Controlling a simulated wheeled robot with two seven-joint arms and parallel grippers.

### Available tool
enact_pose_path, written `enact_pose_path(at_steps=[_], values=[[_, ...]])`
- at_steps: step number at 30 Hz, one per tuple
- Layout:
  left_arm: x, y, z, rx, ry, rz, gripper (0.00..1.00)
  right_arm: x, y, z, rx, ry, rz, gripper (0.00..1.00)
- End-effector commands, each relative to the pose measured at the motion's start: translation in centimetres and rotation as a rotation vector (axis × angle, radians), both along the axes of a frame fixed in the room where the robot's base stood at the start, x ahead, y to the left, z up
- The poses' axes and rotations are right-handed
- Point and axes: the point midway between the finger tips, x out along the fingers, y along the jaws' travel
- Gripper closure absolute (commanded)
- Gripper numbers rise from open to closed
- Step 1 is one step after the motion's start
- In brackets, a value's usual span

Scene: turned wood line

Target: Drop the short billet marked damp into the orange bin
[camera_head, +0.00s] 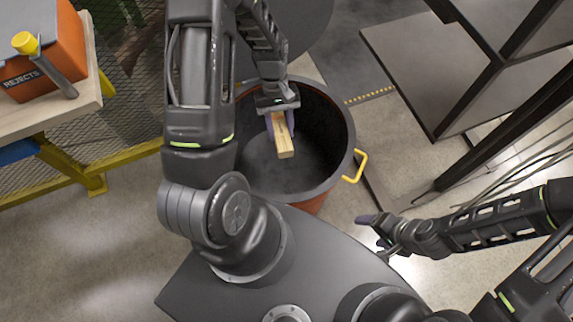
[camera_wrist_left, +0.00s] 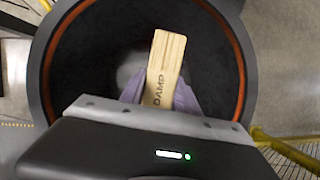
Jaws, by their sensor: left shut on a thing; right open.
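The short billet (camera_head: 283,146) is pale wood, and its marking DAMP reads in the left wrist view (camera_wrist_left: 164,62). My left gripper (camera_head: 279,122) is shut on it and holds it over the mouth of the orange bin. That bin (camera_head: 346,150) is a large round tub with a dark rim and interior, orange outside and a yellow handle; its orange inner edge shows in the left wrist view (camera_wrist_left: 43,70). The inside I can see looks empty, but part is hidden by my arm. My right gripper (camera_head: 375,232) is open and empty, right of the bin.
A wooden bench (camera_head: 75,101) at the upper left bears an orange box marked REJECTS (camera_head: 50,62) and a yellow-handled tool (camera_head: 45,62). A dark metal rack (camera_head: 440,75) stands at the right, with thin cables near it. Concrete floor shows between.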

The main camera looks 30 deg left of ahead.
Motion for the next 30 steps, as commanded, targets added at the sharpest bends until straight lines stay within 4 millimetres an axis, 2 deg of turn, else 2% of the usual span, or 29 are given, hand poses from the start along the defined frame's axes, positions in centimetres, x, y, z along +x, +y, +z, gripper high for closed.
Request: enact_pose_path(at_steps=[2,11,12,21,30], values=[[0.02,-0.01,-0.52,0.0,0.0,0.0,1.0,0.0,0.0,-0.44,0.0,0.0,0.0,0.28],[0.03,0.0,-0.51,0.0,0.0,0.0,1.0,0.0,0.0,-0.39,0.0,0.0,0.0,0.28],[0.03,0.0,-0.51,0.0,0.0,0.0,0.6,0.0,0.0,-0.39,0.0,0.0,0.0,0.28],[0.02,0.01,-0.51,0.0,0.0,0.0,0.37,0.0,-0.01,-0.39,0.0,0.0,0.0,0.28],[0.12,0.09,-0.3,0.001,-0.002,0.0,0.37,0.0,0.0,-0.4,0.0,0.0,0.0,0.28]])
